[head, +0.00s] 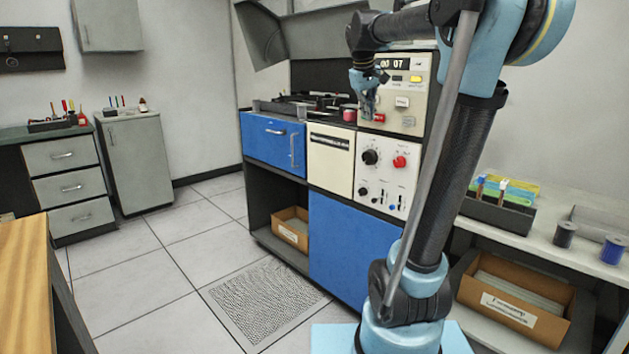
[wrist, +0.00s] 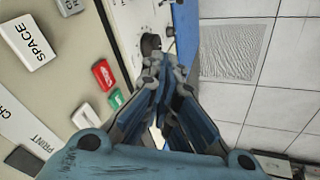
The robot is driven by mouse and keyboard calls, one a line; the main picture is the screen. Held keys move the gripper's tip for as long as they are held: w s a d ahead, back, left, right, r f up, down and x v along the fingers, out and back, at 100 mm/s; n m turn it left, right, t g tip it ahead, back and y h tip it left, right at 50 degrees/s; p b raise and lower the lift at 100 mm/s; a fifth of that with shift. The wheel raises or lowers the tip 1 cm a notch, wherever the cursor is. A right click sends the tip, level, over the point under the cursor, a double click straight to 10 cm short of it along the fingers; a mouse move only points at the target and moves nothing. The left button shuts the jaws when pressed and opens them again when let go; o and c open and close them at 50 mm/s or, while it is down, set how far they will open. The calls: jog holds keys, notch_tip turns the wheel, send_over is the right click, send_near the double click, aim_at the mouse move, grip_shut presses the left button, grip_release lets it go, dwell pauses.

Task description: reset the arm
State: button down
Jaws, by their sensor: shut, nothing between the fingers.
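My gripper (head: 369,104) hangs at the end of my raised arm in the head view, in front of the cream machine's upper panel (head: 408,67). In the wrist view my gripper (wrist: 163,62) has its fingertips together with nothing between them. Beside it in that view are a red button (wrist: 103,74), a small green button (wrist: 116,98) and a key marked SPACE (wrist: 27,40). I cannot tell whether the gripper touches the panel.
A black knob (head: 370,157) and a red knob (head: 399,162) are on the panel below. A blue drawer (head: 274,139) is at left. A shelf at right holds a card tray (head: 496,213) and spools (head: 612,249). The tiled floor (head: 150,275) at left is clear.

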jog(key=s+d+f+m+g+y, duration=0.1)
jog(key=s+f+m, duration=0.3)
jog(key=s+f, duration=2.9)
jog(key=shift+s+d+f+g+y, duration=0.2)
jog(key=shift+f+g+y, duration=0.2)
jog(key=shift+f+y, duration=0.15)
jog(key=shift+w+f, duration=0.2)
jog(key=shift+w, duration=0.3)
